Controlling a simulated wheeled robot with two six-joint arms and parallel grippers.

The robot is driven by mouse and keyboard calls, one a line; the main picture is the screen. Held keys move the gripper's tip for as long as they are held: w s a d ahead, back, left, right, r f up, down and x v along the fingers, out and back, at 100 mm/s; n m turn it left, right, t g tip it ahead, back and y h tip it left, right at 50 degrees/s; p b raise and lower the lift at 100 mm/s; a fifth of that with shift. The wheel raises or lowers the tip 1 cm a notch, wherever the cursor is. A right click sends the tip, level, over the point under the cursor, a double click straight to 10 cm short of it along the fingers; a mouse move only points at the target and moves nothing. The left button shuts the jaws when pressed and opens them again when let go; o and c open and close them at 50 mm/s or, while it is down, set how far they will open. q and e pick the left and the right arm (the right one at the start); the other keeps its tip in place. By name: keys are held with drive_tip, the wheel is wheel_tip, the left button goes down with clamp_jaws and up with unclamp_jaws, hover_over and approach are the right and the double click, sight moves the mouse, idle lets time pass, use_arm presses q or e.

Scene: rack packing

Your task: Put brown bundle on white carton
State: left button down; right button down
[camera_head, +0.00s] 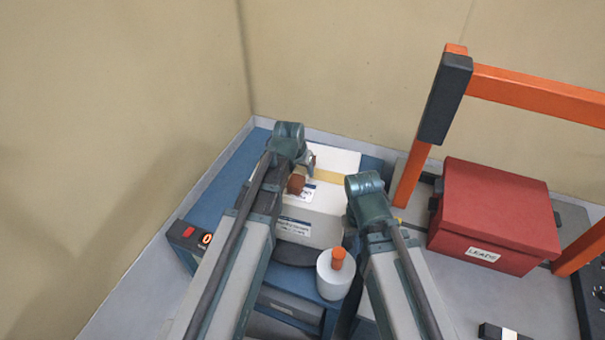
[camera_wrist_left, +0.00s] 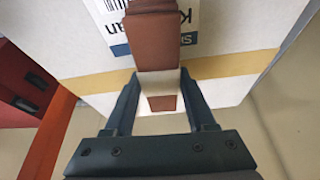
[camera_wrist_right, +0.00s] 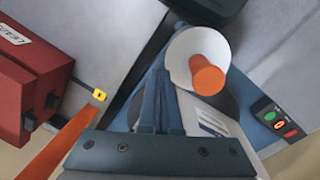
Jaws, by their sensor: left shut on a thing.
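The brown bundle (camera_head: 296,184) has a pale band around it and is held by my left gripper (camera_wrist_left: 160,85). In the left wrist view the bundle (camera_wrist_left: 152,38) lies between the two fingers, its far end over the label of the white carton (camera_wrist_left: 225,30). In the head view the white carton (camera_head: 327,198), with a tan tape strip and printed labels, is below and beside the bundle. I cannot tell whether the bundle touches it. My right gripper (camera_wrist_right: 157,78) is shut and empty, right of the carton; its fingers are hidden in the head view.
A white canister with an orange top (camera_head: 333,278) stands at the carton's near side. A red box (camera_head: 490,215) and an orange frame (camera_head: 535,92) are to the right. Walls close off the back and left.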

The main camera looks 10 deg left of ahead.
use_arm(q)
drive_tip(key=c, duration=0.7)
unclamp_jaws()
drive_tip(key=shift+f, duration=0.15)
drive_tip(key=o, duration=0.5)
drive_tip(key=d+p+v, duration=0.1)
drive_tip(key=p+v, duration=1)
drive_tip(key=v, duration=0.2)
drive_tip(key=s+d+g, duration=0.1)
drive_tip(key=s+d, duration=0.1)
drive_tip(key=s, duration=0.3)
drive_tip(key=s+d+f+m+g+y, duration=0.1)
drive_tip(key=s+d+g, duration=0.1)
drive_tip(key=s, duration=0.4)
drive_tip(key=s+d+f+g+y, duration=0.1)
drive_tip(key=s+d, duration=0.1)
drive_tip(key=s, duration=0.4)
drive_tip(key=shift+s+d+m+g, duration=0.2)
drive_tip(key=shift+d+m+g, duration=0.1)
drive_tip(key=shift+d+g, duration=0.1)
